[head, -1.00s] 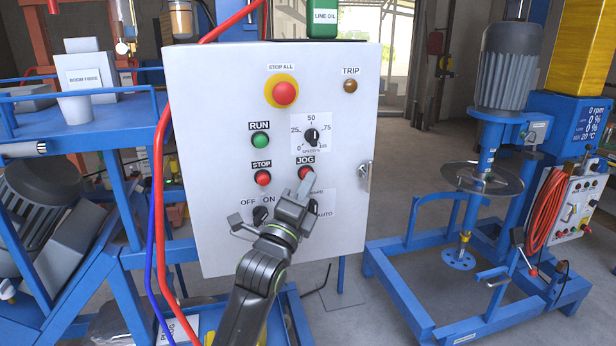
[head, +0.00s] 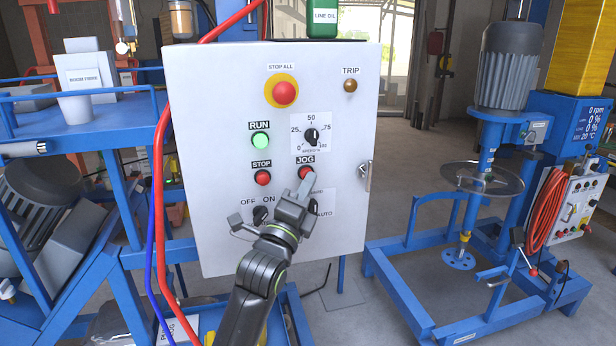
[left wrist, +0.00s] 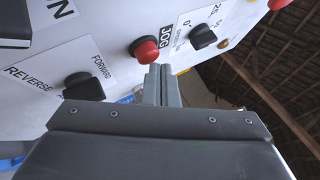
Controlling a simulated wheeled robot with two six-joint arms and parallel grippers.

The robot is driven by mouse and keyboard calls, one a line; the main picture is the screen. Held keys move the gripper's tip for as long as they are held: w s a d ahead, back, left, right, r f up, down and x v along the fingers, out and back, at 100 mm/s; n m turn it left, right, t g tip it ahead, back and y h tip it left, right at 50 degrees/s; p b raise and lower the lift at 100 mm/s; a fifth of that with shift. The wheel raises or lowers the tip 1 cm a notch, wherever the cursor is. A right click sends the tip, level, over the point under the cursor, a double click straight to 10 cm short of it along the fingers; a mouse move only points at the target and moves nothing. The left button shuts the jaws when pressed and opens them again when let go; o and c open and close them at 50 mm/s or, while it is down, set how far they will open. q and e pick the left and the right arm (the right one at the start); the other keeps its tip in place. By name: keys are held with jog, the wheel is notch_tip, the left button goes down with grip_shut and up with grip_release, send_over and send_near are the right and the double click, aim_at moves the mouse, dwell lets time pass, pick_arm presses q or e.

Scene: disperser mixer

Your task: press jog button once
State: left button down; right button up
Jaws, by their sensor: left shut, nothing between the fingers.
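The red JOG button (head: 306,172) is on the white control panel (head: 215,110), under its JOG label. My left gripper (head: 303,184) is shut and empty, its fingertips at the lower edge of the button in the head view. In the left wrist view the red JOG button (left wrist: 145,50) shows just beyond the shut fingertips (left wrist: 160,72). They look to be at or very near it; I cannot tell whether they touch or how far the button is pushed in. The green RUN button (head: 260,140) is brightly lit. My right gripper is not in view.
Close by on the panel are the red STOP button (head: 263,177), the speed knob (head: 311,136), the OFF/ON switch (head: 261,214) and the large STOP ALL button (head: 284,93). A red hose (head: 160,200) runs down the panel's left side. The blue mixer (head: 487,190) stands to the right.

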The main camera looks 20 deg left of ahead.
pick_arm(q)
jog(key=shift+s+d, duration=0.3)
jog(key=shift+s, duration=0.2)
jog(key=s+d+b, duration=0.1)
jog(key=s, duration=0.1)
jog(key=s+d, duration=0.1)
jog(key=s, duration=0.1)
jog(key=shift+d+b, duration=0.35)
jog(key=shift+d, duration=0.05)
dwell(0.5)
